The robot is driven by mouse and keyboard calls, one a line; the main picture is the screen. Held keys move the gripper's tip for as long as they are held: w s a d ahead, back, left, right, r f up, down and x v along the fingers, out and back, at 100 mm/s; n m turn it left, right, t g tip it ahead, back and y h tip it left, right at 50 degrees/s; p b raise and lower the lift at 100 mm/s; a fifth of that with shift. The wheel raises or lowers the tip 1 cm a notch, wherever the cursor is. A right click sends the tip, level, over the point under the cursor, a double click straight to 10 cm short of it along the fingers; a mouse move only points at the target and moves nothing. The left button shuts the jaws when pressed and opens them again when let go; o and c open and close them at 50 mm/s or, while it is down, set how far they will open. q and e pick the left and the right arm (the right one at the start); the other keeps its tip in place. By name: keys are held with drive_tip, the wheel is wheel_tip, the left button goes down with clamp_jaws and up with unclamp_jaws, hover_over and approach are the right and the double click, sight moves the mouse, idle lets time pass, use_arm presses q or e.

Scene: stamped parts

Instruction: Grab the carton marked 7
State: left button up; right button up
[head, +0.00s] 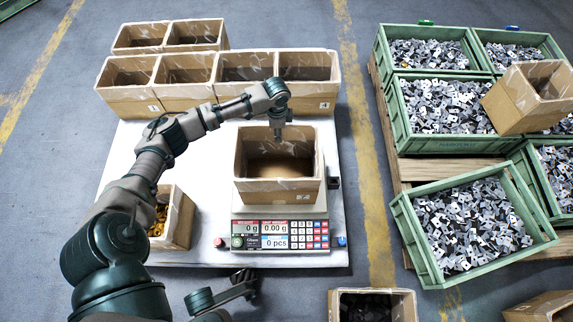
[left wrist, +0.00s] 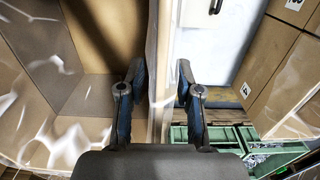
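An open, empty-looking carton (head: 278,190) stands upright on the scale, with a small white label low on its front; I cannot read the number surely. My left gripper (head: 278,136) is over its far wall in the head view. In the left wrist view the fingers (left wrist: 160,95) are apart, one on each side of the carton wall (left wrist: 157,60), with nothing clamped. I cannot tell whether they touch it. A dark arm part of mine, perhaps the right gripper (head: 246,284), shows at the bottom; its fingers are not clear.
The scale (head: 280,234) stands on a white table (head: 190,252). Several open cartons (head: 185,98) line its back; a carton with yellow parts (head: 180,222) is at left. Green crates of metal parts (head: 405,225) stand at right, one under a tilted carton (head: 518,105). Another carton (head: 403,303) is in front.

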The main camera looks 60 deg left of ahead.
use_arm(q)
drive_tip(key=shift+r, duration=0.2)
clamp_jaws()
